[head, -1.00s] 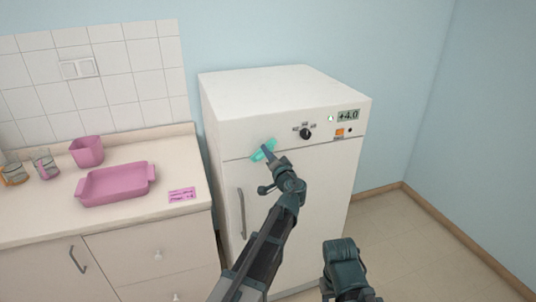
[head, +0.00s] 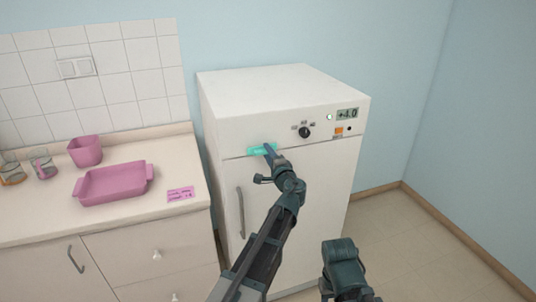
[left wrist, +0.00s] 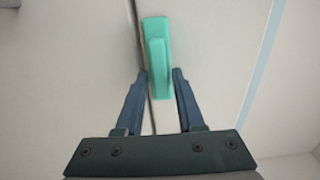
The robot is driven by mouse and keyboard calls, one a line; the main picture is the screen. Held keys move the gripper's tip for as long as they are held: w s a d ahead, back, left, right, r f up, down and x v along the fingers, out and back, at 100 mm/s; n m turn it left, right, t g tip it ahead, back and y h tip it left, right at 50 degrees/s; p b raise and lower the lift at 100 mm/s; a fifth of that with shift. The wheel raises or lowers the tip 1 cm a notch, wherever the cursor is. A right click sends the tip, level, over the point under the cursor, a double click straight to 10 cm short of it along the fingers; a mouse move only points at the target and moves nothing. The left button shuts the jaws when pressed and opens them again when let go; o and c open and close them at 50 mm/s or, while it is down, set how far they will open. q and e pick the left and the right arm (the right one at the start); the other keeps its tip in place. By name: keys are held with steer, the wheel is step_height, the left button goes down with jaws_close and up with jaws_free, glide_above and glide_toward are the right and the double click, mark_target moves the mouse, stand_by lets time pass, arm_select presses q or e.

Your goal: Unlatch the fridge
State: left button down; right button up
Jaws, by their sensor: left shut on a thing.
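The white fridge (head: 290,210) stands beside the counter, its door shut as far as I can see. A turquoise latch (head: 257,152) is on its front, at the seam above the door, and lies level along the seam. My left gripper (head: 269,151) is shut on the latch and covers part of it in the head view. In the left wrist view, the raised bar of the latch (left wrist: 160,62) reaches between the fingertips of the left gripper (left wrist: 161,82). My right gripper is not in view.
The fridge front has a vertical grey handle (head: 241,212), a black dial (head: 304,132) and a display (head: 347,114). A pink tray (head: 114,184), a pink tub (head: 85,151) and glass beakers stand on the counter at left. The floor at right is clear.

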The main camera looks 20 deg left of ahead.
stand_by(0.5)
arm_select(q)
steer(key=c, duration=0.8)
jaws_free()
steer(key=shift+o, duration=0.2)
steer(key=v, duration=1.4)
